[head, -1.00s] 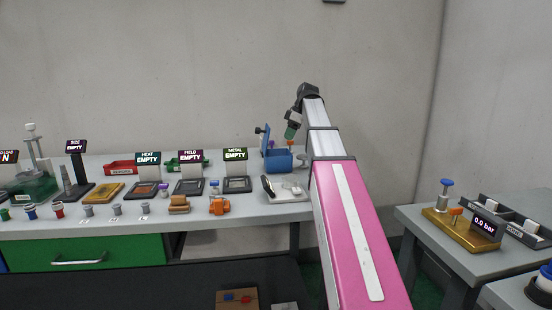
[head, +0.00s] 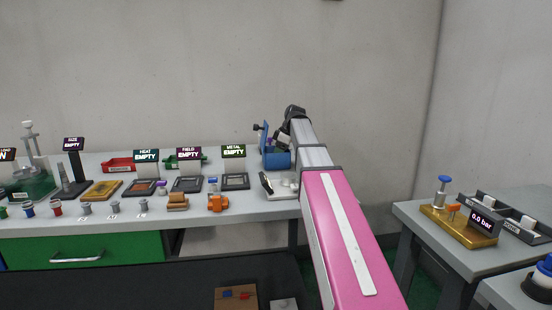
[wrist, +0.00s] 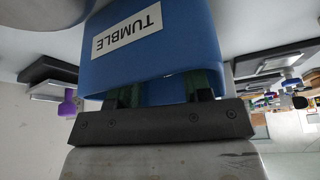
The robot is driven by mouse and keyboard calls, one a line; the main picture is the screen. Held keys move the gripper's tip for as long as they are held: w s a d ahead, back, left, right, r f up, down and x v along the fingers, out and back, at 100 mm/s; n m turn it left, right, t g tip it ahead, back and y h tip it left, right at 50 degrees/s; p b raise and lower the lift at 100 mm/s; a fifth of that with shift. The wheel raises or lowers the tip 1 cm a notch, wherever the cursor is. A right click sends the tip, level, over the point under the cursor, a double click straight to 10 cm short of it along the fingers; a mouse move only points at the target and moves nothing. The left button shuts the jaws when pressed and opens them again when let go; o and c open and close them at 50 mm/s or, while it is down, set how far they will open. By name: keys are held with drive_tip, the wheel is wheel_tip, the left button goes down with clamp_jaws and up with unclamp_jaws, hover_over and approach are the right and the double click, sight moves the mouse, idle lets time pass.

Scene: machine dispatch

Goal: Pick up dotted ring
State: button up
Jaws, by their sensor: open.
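I cannot make out a dotted ring in either view. In the wrist view my gripper (wrist: 160,92) has its two green fingers set apart, and their tips are hidden at a blue box (wrist: 130,45) labelled TUMBLE. Nothing is visible between the visible parts of the fingers. In the head view the end of my arm is low over the blue box (head: 277,160) at the right end of the bench. The inside of the box is hidden in both views.
Trays marked METAL (head: 236,181), FIELD (head: 187,184) and HEAT (head: 145,187) stand left of the blue box. An orange part (head: 217,203) and small cylinders line the bench's front. A gold pressure fixture (head: 459,224) is on the right table. A raised blue lid (head: 265,136) stands behind the box.

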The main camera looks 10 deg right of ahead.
drive_tip(key=c, duration=0.7)
